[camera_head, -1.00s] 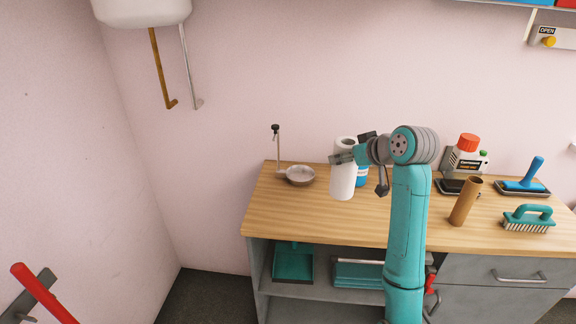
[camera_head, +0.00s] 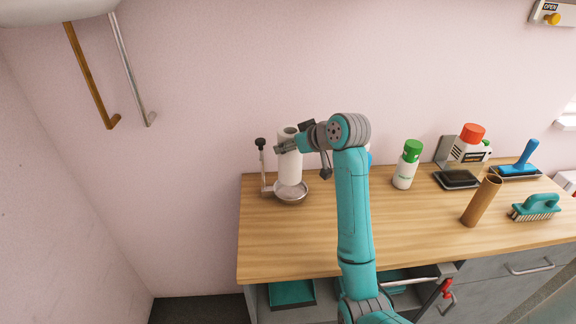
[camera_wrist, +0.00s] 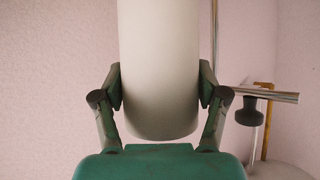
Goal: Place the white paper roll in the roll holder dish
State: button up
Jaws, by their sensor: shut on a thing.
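The white paper roll (camera_head: 289,164) stands upright in the head view, its lower end over or in the roll holder dish. My gripper (camera_head: 291,143) is shut on its upper part. In the wrist view the roll (camera_wrist: 158,60) fills the space between the two fingers of my gripper (camera_wrist: 160,90). The roll holder dish (camera_head: 301,194) is a shallow metal bowl with an upright post (camera_head: 262,165) topped by a black knob at its left. I cannot tell whether the roll touches the dish bottom.
A green-capped bottle (camera_head: 405,167), an orange-capped container (camera_head: 468,149), a brown cardboard tube (camera_head: 482,201) and a teal brush (camera_head: 536,208) stand to the right on the wooden counter (camera_head: 290,245). The counter's front middle is clear. Part of a blue item is hidden behind my arm.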

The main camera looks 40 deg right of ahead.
aim_at(291, 160)
jog(key=shift+f, duration=2.75)
jog(key=o, duration=1.2)
jog(key=shift+f, duration=0.1)
jog(key=shift+o, duration=0.2)
jog(key=v, duration=1.2)
